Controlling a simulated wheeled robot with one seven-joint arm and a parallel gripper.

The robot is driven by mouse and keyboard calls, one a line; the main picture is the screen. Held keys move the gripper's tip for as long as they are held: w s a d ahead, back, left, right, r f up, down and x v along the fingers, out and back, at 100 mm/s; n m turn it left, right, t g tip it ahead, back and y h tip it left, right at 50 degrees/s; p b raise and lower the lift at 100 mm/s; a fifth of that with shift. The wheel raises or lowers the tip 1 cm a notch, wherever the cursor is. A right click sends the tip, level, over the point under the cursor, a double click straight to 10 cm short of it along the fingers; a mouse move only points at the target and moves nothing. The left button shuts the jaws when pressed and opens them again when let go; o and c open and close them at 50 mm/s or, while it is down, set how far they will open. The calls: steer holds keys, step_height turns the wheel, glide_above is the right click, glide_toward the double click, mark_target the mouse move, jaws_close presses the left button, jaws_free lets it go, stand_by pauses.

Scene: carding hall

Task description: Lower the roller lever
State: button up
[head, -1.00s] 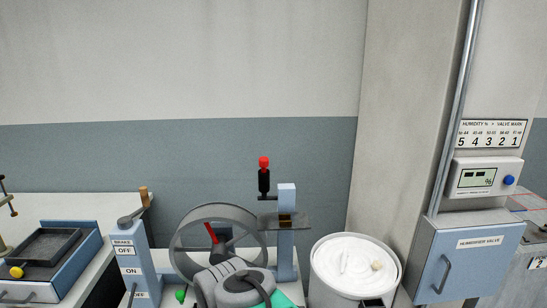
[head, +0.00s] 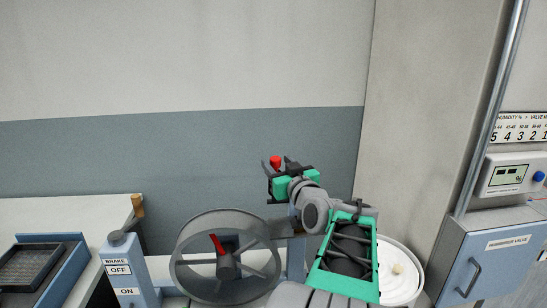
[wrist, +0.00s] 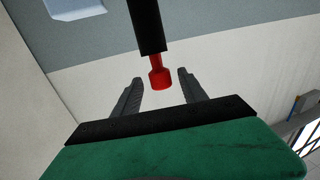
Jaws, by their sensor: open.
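A black lever with a red knob (head: 276,161) stands upright on top of a blue post (head: 296,262) behind the spoked wheel. My gripper (head: 277,168) is open at the knob, and my arm covers much of the lever and post. In the wrist view the red knob (wrist: 159,79) is between the two spread fingers of my gripper (wrist: 160,76), with a gap on each side. The lever's black shaft (wrist: 146,25) runs from the knob to the top of that view. The fingers do not appear to touch the knob.
A grey spoked wheel (head: 225,290) with a red handle (head: 217,244) stands in front. A blue brake box (head: 130,275) and a bench (head: 65,212) are at left. A white round can (head: 410,285) and blue humidifier cabinet (head: 500,270) are at right. The wall behind is clear.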

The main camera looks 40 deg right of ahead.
steer(key=shift+x, duration=1)
steer(key=shift+a, duration=0.1)
jaws_close()
stand_by(0.6)
